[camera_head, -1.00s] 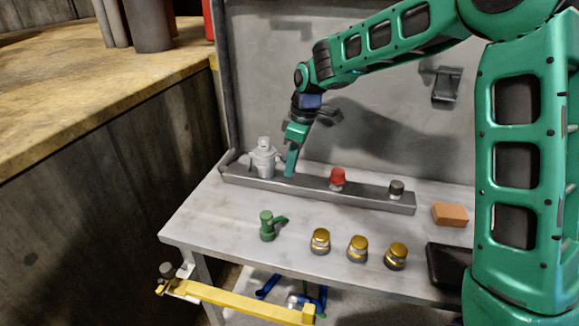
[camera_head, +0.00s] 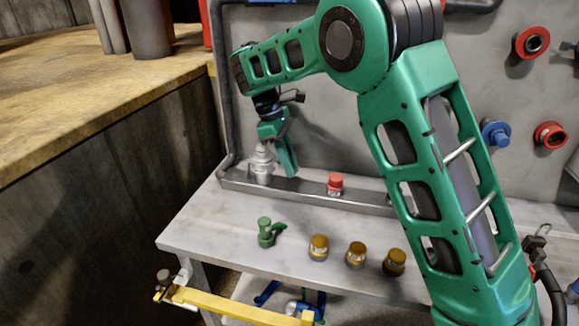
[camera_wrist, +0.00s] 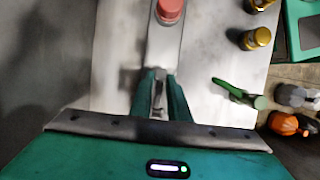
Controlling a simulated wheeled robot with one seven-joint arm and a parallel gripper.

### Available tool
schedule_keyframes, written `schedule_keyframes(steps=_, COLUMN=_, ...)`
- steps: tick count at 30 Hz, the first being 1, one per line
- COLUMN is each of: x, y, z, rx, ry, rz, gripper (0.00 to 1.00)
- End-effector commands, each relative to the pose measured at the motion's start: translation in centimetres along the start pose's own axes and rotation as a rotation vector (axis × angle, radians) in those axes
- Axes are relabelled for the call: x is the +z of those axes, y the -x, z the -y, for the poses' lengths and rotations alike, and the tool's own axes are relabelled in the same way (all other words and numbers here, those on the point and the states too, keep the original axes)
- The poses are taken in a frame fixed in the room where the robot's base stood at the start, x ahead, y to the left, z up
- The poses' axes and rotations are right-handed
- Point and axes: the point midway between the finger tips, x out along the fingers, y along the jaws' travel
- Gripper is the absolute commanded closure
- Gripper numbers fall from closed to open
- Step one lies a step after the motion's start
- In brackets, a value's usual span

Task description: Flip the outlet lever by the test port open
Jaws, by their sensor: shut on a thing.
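A silver valve fitting (camera_head: 263,166) stands at the left end of the grey rail (camera_head: 310,196) on the bench. My gripper (camera_head: 287,165) points down right beside it, overlapping its right side in the head view. In the wrist view, my gripper (camera_wrist: 161,85) has its two green fingers closed around a narrow grey metal piece (camera_wrist: 159,98), which looks like the lever of the fitting. The fingers hide most of this piece, and its angle cannot be told. The lever does not show clearly in the head view.
A red-capped fitting (camera_head: 335,184) stands on the rail to the right. In front are a green valve (camera_head: 267,232) and several gold-capped fittings (camera_head: 319,247). A yellow bar (camera_head: 230,304) runs below the bench edge. The wall panel stands close behind.

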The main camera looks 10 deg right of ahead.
Motion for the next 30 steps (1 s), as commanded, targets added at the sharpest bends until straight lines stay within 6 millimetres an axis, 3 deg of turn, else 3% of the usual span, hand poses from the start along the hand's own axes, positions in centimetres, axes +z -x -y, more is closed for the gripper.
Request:
schedule_keyframes(steps=15, x=-0.20, y=0.95, z=-0.27, rx=0.012, ry=0.001, rz=0.204, gripper=1.00)
schedule_keyframes(steps=30, x=-0.06, y=1.10, z=-0.37, rx=0.009, ry=0.000, rz=0.261, gripper=1.00)
